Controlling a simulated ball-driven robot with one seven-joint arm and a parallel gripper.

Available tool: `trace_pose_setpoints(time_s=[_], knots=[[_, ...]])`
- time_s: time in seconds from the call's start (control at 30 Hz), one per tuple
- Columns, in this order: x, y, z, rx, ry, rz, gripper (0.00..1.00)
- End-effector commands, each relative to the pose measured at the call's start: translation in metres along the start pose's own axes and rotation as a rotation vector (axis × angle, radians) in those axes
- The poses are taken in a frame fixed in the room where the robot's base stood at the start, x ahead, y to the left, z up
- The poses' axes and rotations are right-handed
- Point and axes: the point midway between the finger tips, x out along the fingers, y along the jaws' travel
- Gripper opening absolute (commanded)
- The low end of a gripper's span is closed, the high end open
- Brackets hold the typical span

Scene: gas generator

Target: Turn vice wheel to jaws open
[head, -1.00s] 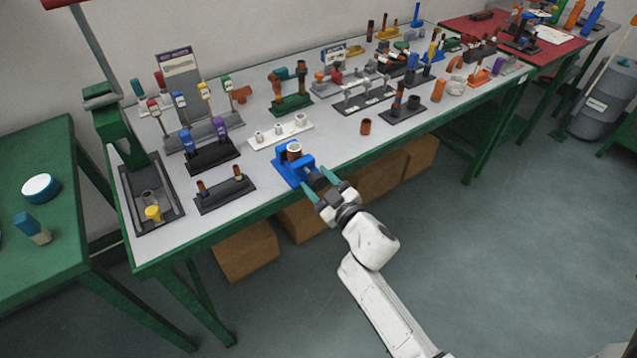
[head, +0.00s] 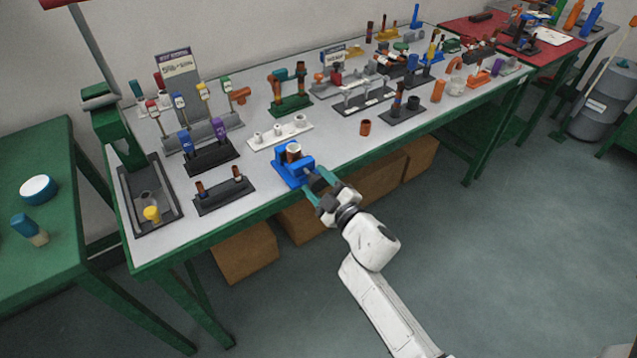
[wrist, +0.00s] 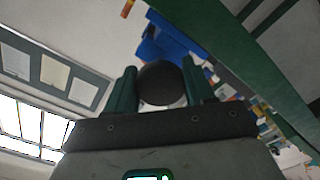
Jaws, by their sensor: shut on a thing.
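The blue vice (head: 291,166) stands near the front edge of the workbench in the head view, with a brown and white cylindrical piece (head: 293,152) upright in it. My gripper (head: 317,182) is at the vice's front right side. In the wrist view my gripper (wrist: 161,88) has its two green fingers on either side of a dark round vice wheel (wrist: 160,84), shut on it. Part of the blue vice (wrist: 170,42) shows behind the wheel. In the head view the wheel is hidden by the fingers, and the jaw gap is too small to judge.
A white block with several fittings (head: 280,136) stands behind the vice, and a dark two-post stand (head: 224,193) is to its left. A small brown cup (head: 365,128) stands to the right. The green front edge of the workbench (head: 240,219) runs below my gripper. Cardboard boxes (head: 246,254) sit underneath.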

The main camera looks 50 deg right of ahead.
Motion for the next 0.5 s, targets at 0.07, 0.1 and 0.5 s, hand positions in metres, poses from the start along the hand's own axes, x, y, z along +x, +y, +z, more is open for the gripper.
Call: trace_pose_setpoints(time_s=[0.07,0.1,0.5], knots=[[-0.0005,-0.0009,0.0011,0.000,-0.002,-0.002,0.23],[-0.0005,-0.0010,0.0011,0.000,-0.002,-0.002,0.23],[-0.0002,-0.0005,0.0005,0.001,-0.001,-0.001,0.77]])
